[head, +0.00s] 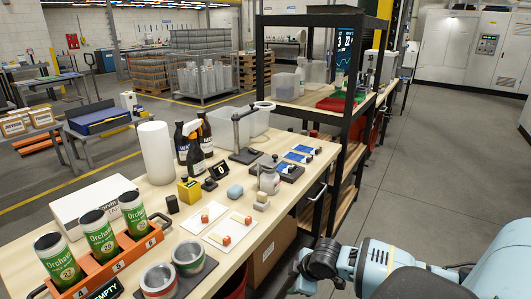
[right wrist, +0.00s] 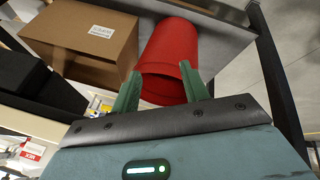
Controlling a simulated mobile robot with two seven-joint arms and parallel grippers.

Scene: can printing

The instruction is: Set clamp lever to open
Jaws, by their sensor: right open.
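A black stand (head: 245,155) with an upright post and an arm at its top stands on the far part of the wooden workbench (head: 270,222) in the head view. It may carry the clamp lever, but the lever and its position are too small to tell. My right gripper (right wrist: 160,70) is open and empty in the right wrist view, with its two green fingers apart. Its arm (head: 375,262) is at the lower right of the head view, beside the bench's right edge and away from the stand. My left gripper is not in view.
Bottles (head: 193,145), a white roll (head: 156,152) and an orange rack (head: 110,262) with several green cans crowd the bench. A black shelf unit (head: 345,130) stands beyond. Below the bench are a red bin (right wrist: 168,55) and a cardboard box (right wrist: 80,38). The floor at right is clear.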

